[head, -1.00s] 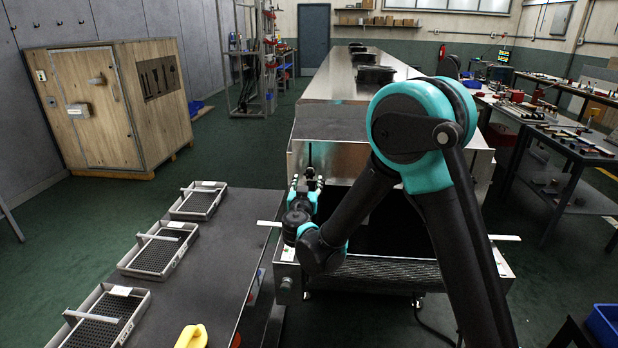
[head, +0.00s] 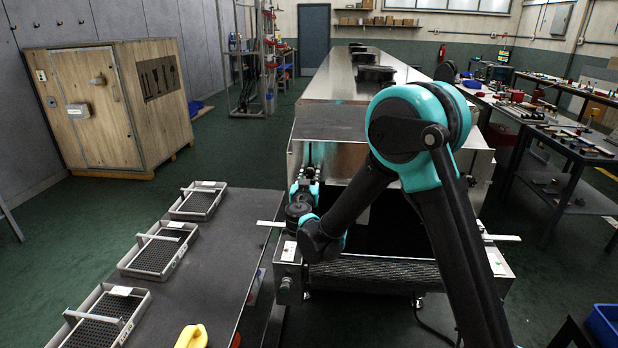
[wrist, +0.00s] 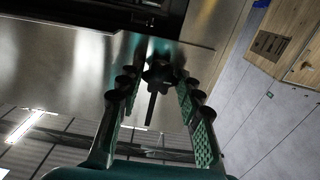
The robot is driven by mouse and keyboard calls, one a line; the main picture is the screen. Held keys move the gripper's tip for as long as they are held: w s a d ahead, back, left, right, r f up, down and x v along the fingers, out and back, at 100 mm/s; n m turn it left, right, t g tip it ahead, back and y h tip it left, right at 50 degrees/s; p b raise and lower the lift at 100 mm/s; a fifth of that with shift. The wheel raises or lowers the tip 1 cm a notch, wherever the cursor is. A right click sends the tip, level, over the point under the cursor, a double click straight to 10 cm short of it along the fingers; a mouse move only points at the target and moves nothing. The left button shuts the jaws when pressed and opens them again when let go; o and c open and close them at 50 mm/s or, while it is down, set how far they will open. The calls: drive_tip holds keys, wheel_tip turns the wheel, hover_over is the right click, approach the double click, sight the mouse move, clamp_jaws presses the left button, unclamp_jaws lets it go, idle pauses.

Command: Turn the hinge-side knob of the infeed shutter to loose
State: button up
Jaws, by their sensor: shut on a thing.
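A dark lobed knob (wrist: 158,72) with a thin dark bar below it shows in the wrist view, against the shiny metal face of the dryer (wrist: 75,75). My gripper (wrist: 157,78) is shut on this knob, with a green-padded finger on either side. In the head view my gripper (head: 305,182) is at the left edge of the dryer's infeed end (head: 330,158), and it hides the knob there. The shutter's hinges cannot be made out.
A dark mesh belt (head: 385,270) lies in front of the dark infeed opening. A grey table (head: 225,245) with several wire-mesh trays (head: 160,250) stands at the left. A wooden cabinet (head: 100,110) is further back. A workbench (head: 570,145) stands at the right.

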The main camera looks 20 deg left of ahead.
drive_tip(key=shift+c, duration=0.7)
drive_tip(key=shift+n, duration=0.3)
drive_tip(key=n, duration=0.3)
drive_tip(key=shift+n, duration=0.4)
drive_tip(key=n, duration=1.5)
drive_tip(key=shift+n, duration=0.4)
